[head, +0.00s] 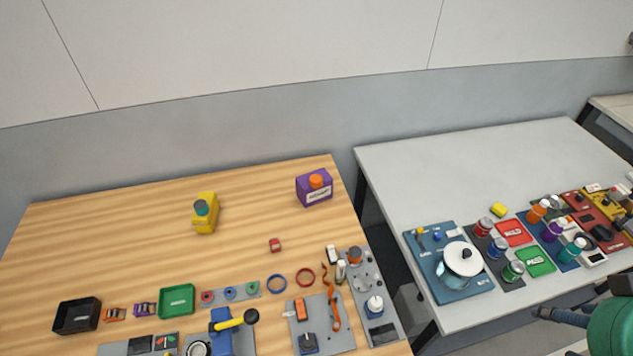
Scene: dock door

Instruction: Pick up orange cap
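An orange cap (316,181) sits on top of a purple container (314,194) with a white label. The container stands near the back right corner of the wooden table (140,225). Parts of my arm show at the lower right edge of the head view, over the grey table, far to the right of the cap. I cannot make out my gripper's fingers in this view. Nothing touches the cap from above.
A yellow container (205,215) with a dark green cap stands to the left. A small red cube (275,245) lies in front. Trays, rings and panels fill the front. The grey table (430,170) at right holds a white pot (462,262) and several jars.

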